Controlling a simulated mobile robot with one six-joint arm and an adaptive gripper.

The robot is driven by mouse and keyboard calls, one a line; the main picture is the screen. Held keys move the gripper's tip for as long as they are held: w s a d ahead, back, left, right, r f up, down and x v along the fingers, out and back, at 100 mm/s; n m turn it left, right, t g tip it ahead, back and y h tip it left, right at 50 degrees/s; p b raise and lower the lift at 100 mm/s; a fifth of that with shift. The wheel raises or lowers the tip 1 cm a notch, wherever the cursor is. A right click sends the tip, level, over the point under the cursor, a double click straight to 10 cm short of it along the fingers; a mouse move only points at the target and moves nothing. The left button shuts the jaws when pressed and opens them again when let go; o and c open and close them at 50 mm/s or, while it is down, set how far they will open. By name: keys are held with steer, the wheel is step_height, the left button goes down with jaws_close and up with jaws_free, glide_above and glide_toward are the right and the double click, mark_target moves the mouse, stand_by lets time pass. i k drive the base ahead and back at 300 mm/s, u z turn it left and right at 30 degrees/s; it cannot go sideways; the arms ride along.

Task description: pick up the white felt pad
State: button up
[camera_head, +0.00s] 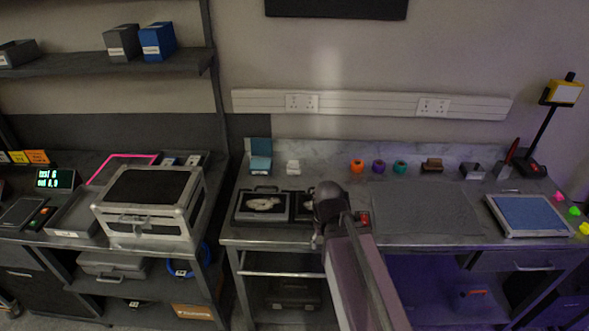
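I cannot tell for certain which thing is the white felt pad. A whitish, irregular flat piece (264,204) lies in an open dark case on the middle bench. A small white object (293,167) stands farther back on the same bench, near the wall. My arm rises from the bottom of the picture to a dark rounded joint in front of the bench and covers part of the case area. My gripper cannot be made out.
A silver-edged black case (150,202) stands on the left bench. A grey mat (425,208) lies right of my arm, its surface clear. A blue-topped tray (530,214) lies farther right. Orange, purple and teal pieces (378,166) line the back.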

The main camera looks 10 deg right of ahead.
mark_target(293, 167)
steer(key=u, duration=0.05)
steer(key=i, duration=1)
steer(key=z, duration=0.05)
